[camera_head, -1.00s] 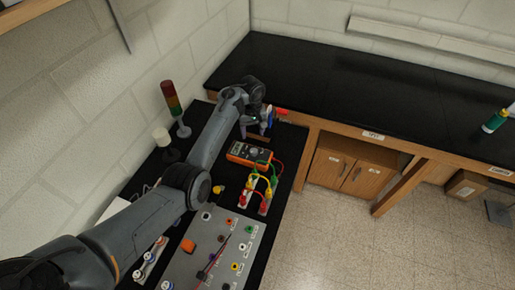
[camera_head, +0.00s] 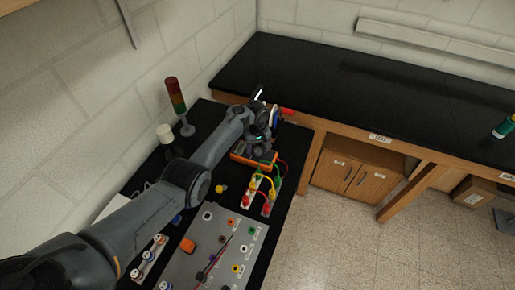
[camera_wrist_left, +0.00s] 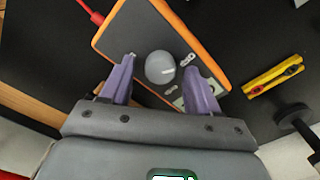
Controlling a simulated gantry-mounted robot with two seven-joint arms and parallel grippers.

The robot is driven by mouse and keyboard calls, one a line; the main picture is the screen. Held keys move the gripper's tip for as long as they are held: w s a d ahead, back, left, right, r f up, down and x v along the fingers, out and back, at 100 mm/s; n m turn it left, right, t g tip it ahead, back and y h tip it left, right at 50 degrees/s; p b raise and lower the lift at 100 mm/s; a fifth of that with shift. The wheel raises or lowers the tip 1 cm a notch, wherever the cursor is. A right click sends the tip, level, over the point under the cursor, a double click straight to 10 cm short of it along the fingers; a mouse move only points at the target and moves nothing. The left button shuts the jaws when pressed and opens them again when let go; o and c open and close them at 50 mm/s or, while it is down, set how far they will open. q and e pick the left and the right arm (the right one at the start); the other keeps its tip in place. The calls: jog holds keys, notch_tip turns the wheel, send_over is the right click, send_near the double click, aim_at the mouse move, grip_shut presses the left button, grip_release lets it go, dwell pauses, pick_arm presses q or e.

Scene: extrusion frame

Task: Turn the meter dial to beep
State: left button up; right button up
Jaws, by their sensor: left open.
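The meter (camera_head: 240,157) is an orange-edged multimeter lying on the black bench, partly hidden by my left gripper (camera_head: 262,148) in the head view. In the left wrist view the meter (camera_wrist_left: 140,28) has a dark face with an orange rim. Its round grey dial (camera_wrist_left: 160,67) shows between the two purple fingers of my open left gripper (camera_wrist_left: 162,66). The fingers are on either side of the dial; I cannot tell whether they touch it. The dial's setting cannot be read. My right gripper is not in view.
Red, yellow and green leads on a terminal strip (camera_head: 261,192) stand in front of the meter. A grey panel with sockets (camera_head: 205,262) lies nearer. A signal tower (camera_head: 178,103) stands at the left wall.

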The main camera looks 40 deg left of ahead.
pick_arm(q)
jog(key=c, duration=1)
jog(key=shift+c, duration=0.2)
